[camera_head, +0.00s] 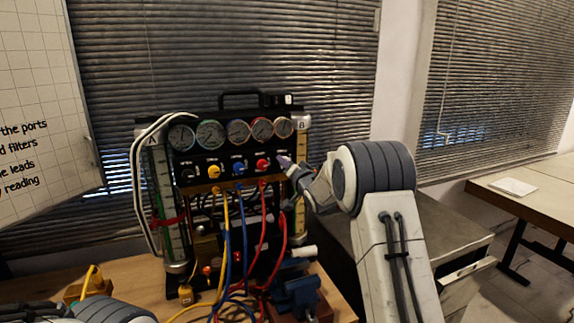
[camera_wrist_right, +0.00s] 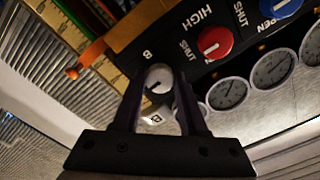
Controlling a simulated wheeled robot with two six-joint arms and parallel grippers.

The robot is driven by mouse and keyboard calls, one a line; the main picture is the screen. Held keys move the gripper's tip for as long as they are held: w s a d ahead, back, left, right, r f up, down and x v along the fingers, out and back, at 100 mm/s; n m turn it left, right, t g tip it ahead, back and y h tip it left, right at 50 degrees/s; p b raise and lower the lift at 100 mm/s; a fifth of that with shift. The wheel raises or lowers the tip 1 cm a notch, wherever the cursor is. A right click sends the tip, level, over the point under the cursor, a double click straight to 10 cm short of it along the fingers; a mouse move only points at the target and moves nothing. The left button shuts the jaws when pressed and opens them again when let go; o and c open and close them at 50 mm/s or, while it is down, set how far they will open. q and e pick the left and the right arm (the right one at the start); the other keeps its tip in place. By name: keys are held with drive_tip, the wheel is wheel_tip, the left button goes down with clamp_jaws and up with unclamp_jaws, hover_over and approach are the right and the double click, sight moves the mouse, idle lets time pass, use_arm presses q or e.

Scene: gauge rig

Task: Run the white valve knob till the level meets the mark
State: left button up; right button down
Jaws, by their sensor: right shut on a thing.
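The white valve knob (camera_wrist_right: 158,77), with a dark pointer line, sits on the black panel beside a "B" label in the right wrist view. My right gripper (camera_wrist_right: 158,88) is shut on it, one finger on each side. Sight tube B (camera_head: 301,222) stands at the rig's right, yellowish inside. Sight tube A (camera_head: 160,190) stands at the left with a red band. An orange marker (camera_wrist_right: 86,56) crosses a tube in the wrist view. The liquid level is unclear. My left gripper is out of view.
A red knob (camera_wrist_right: 215,42) and a blue knob (camera_head: 238,168) sit along the panel, under a row of round gauges (camera_head: 238,132). Yellow, blue and red hoses (camera_head: 264,225) hang in front.

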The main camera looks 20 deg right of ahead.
drive_tip(key=shift+f+m, duration=0.1)
drive_tip(key=shift+m, duration=0.3)
drive_tip(key=shift+c, duration=2.2)
unclamp_jaws()
drive_tip(key=s+b, duration=0.4)
drive_tip(key=s, duration=0.6)
drive_tip(key=shift+s+d, duration=0.2)
drive_tip(key=shift+s, duration=0.1)
